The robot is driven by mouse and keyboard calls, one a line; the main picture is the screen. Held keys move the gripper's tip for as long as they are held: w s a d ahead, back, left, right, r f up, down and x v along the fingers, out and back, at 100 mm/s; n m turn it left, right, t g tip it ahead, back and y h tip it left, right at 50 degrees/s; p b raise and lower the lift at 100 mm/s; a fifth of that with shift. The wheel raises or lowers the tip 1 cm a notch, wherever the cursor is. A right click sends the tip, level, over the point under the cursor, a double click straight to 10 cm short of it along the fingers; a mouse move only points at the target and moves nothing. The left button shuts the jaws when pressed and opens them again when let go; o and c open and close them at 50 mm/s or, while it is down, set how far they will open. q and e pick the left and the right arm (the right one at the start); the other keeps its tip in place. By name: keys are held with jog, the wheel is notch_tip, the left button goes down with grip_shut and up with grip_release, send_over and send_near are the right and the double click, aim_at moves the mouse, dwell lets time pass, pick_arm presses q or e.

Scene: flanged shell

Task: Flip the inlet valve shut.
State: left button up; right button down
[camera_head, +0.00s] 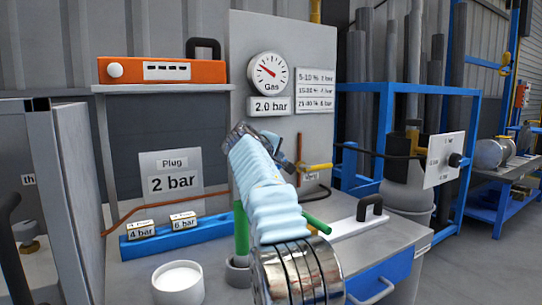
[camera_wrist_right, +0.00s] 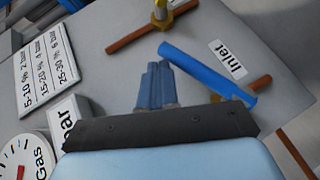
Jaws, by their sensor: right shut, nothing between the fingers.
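The right wrist view shows a long blue lever (camera_wrist_right: 205,72) beside the label "Inlet" (camera_wrist_right: 230,60). The lever slants from a brass-coloured valve body (camera_wrist_right: 234,97) on a copper pipe (camera_wrist_right: 261,82) toward my fingers. My right gripper (camera_wrist_right: 157,64) is shut and empty, its blue fingertips close to the lever's free end; I cannot tell if they touch. In the head view, my right gripper (camera_head: 286,164) is at the grey panel's lower part, left of a yellow lever (camera_head: 319,168). My right forearm hides much of the inlet valve there. My left gripper is not in view.
The gas gauge (camera_head: 268,74) is higher on the panel. A blue block (camera_head: 178,235) with labelled plugs, a white round container (camera_head: 178,282) and a green upright tube (camera_head: 241,230) stand on the bench around my forearm. A black handle (camera_head: 370,208) is at right.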

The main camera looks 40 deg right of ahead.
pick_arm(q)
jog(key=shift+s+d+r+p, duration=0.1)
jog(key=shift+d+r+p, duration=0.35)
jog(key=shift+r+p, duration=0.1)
pick_arm(e)
jog(key=shift+s+d+f+m+y, duration=0.15)
jog(key=shift+d+f+y, duration=0.15)
jog(key=shift+d+f, duration=0.2)
jog(key=shift+s+d+f+m+y, duration=0.15)
jog(key=shift+d+f+y, duration=0.2)
jog(key=shift+f, duration=0.25)
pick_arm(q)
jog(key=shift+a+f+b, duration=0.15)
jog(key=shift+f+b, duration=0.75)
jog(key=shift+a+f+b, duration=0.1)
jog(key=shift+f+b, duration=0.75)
pick_arm(e)
jog(key=v, duration=1.3)
jog(key=shift+a, duration=0.3)
jog(key=shift+r, duration=0.15)
